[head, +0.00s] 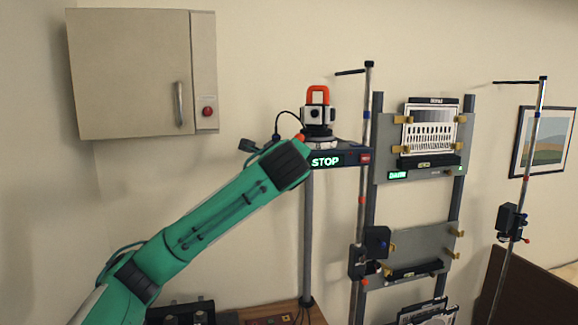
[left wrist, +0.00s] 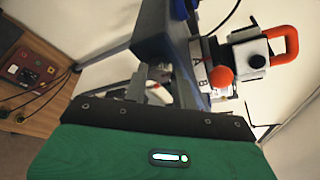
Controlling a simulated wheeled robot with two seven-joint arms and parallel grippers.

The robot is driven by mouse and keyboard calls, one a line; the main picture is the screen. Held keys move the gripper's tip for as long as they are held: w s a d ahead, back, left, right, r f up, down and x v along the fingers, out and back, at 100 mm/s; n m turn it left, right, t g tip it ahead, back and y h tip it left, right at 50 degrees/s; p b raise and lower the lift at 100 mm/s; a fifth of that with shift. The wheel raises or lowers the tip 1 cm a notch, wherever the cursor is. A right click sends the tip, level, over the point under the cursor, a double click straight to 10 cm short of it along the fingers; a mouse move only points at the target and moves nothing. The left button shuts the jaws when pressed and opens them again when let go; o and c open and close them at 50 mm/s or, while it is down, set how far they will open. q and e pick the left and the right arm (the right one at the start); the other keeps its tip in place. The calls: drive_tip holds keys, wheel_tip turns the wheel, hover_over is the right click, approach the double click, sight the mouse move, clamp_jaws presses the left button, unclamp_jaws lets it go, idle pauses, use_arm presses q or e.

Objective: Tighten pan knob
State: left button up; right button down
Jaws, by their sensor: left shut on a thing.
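The orange-handled instrument (head: 318,115) sits upright on a post-mounted stand with a lit STOP display (head: 325,161). In the left wrist view, the instrument (left wrist: 255,55) appears at the upper right, above a ring lettered A and B. A round red-orange knob end (left wrist: 222,77) shows beside that ring. My left arm reaches up from the lower left to the stand in the head view, and its wrist hides the jaws. In the left wrist view, my left gripper (left wrist: 160,82) is shut on a small part below the instrument, apparently the pan knob, mostly hidden. My right gripper is not in view.
A wall cabinet (head: 130,75) hangs at the upper left. Right of the stand are a rack with panels (head: 415,170) and two thin poles with clamps, one at the far right (head: 512,222). A wooden bench (head: 312,316) lies below; cables (left wrist: 45,90) run across it.

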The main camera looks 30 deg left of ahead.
use_arm(q)
drive_tip(key=shift+m+g, duration=0.3)
drive_tip(key=shift+m, duration=0.2)
idle(0.3)
drive_tip(key=o, duration=1)
drive_tip(key=shift+w, duration=0.1)
drive_tip(key=b+v, duration=0.5)
drive_tip(key=v, duration=0.8)
drive_tip(key=shift+s+d+r, duration=0.25)
drive_tip(key=shift+d, duration=0.05)
